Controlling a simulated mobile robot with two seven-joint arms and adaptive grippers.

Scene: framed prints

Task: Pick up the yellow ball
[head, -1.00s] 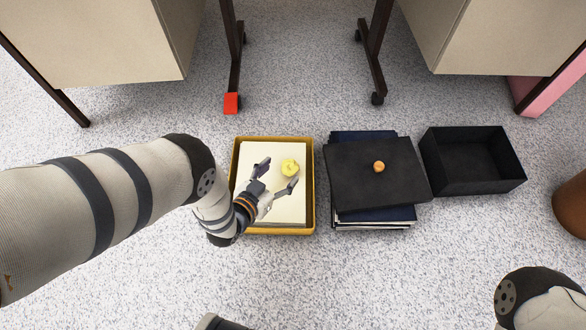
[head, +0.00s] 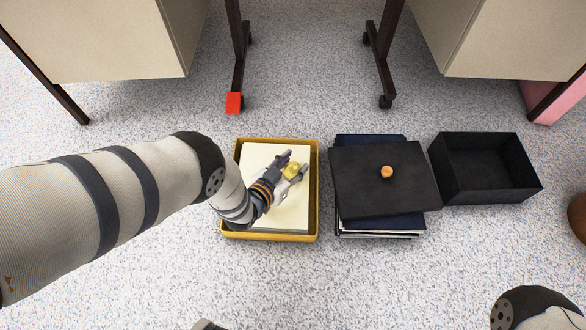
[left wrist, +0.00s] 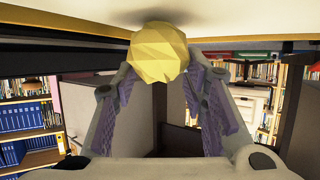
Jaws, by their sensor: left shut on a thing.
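The yellow ball (head: 291,170) is a faceted, crumpled-looking ball. It is between the fingers of my left gripper (head: 292,167), above the pale papers (head: 270,157) in the yellow tray (head: 318,190). My left gripper is shut on the ball. In the left wrist view the ball (left wrist: 158,53) sits between the two fingertips, close to a pale surface. Whether the ball still touches the papers is hard to tell. My right gripper is not in view.
A black lid or folder (head: 360,195) with an orange ball (head: 387,172) lies on a stack of books right of the tray. An open black box (head: 435,165) stands further right. A red cube (head: 233,103) is behind, by a desk leg. Speckled floor in front is clear.

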